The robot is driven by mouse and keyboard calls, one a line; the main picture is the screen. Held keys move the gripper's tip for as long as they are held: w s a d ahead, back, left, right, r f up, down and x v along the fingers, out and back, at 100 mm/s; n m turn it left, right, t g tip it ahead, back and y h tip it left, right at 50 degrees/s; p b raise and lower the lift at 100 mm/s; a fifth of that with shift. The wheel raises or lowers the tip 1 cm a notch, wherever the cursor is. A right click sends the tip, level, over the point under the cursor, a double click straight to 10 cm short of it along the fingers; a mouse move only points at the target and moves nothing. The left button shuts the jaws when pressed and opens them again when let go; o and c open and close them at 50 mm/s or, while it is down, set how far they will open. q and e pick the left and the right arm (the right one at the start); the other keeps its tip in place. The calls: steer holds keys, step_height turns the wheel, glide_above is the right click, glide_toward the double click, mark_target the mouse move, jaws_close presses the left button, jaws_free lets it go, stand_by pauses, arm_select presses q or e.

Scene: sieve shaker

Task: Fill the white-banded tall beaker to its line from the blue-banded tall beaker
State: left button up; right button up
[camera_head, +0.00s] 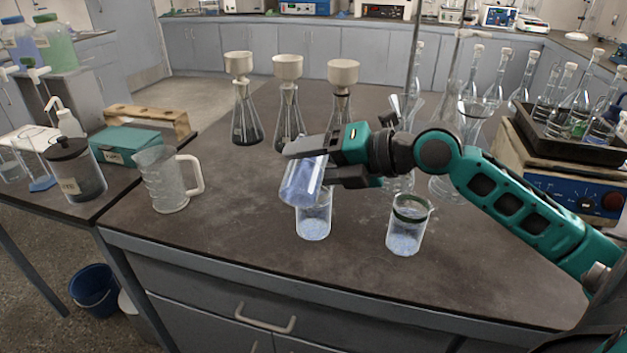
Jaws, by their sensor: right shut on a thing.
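My right gripper (316,163) is shut on a tall glass beaker (302,184) that looks bluish. The held beaker is strongly tilted, with its lower end at the mouth of a second tall beaker (313,224). The second beaker stands upright on the bench and has bluish contents low inside. The colour bands of these two beakers are hidden or too unclear to tell, and so is any fill line. I cannot tell whether liquid is flowing between them. My left gripper is not in view.
A dark-green-banded beaker (407,230) stands upright to the right. Flasks with funnels (288,110) stand behind, and glassware (446,188) stands behind my right arm. A clear handled jug (168,182) is at left. The bench front (230,235) is clear.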

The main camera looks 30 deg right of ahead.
stand_by(0.4)
steer(key=shift+m+p, duration=0.3)
steer(key=shift+p, duration=0.1)
stand_by(1.2)
